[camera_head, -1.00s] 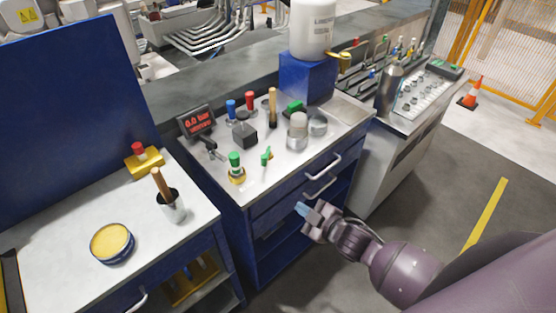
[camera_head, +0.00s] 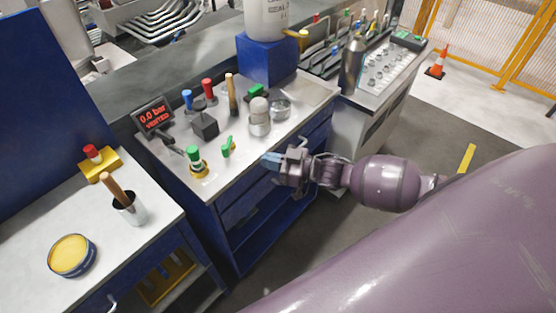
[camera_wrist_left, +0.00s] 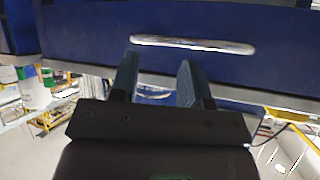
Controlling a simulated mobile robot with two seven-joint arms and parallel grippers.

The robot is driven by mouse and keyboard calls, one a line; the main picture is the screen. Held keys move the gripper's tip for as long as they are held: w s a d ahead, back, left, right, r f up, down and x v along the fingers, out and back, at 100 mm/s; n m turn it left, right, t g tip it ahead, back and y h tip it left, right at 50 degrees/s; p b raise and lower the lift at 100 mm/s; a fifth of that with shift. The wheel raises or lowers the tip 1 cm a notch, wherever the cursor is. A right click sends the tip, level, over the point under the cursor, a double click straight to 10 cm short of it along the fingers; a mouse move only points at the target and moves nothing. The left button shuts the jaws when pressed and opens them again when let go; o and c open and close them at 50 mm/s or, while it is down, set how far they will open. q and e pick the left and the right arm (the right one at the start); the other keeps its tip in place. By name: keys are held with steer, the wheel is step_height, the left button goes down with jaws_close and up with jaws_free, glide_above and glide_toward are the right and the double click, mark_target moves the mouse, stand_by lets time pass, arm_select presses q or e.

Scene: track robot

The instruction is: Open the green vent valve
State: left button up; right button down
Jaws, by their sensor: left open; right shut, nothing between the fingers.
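Two green-handled fittings stand on the workbench top: a green knob on a brass base (camera_head: 197,161) and a smaller green lever (camera_head: 227,147) to its right. I cannot tell for sure which is the vent valve. A display (camera_head: 153,117) behind them reads 0.0 bar, VENTED. My right gripper (camera_head: 268,160) is shut and empty at the bench's front edge, right of the green lever and apart from it. My left gripper (camera_wrist_left: 156,80) shows only in the left wrist view, open and empty, with a blue drawer front (camera_wrist_left: 90,42) beyond its fingers.
Blue (camera_head: 188,100) and red (camera_head: 208,90) handles, a black block (camera_head: 204,125), a metal jar (camera_head: 259,122) and a bowl (camera_head: 280,109) stand further back. A side table at left holds a yellow tin (camera_head: 72,255) and a cup (camera_head: 130,208). A drawer handle (camera_wrist_left: 190,43) crosses the wrist view.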

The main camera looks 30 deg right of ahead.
mark_target(228, 152)
steer(key=x, duration=0.8)
steer(key=shift+p, duration=0.35)
steer(key=shift+w+a+f, duration=0.1)
steer(key=shift+w+a, duration=0.35)
steer(key=shift+w, duration=0.1)
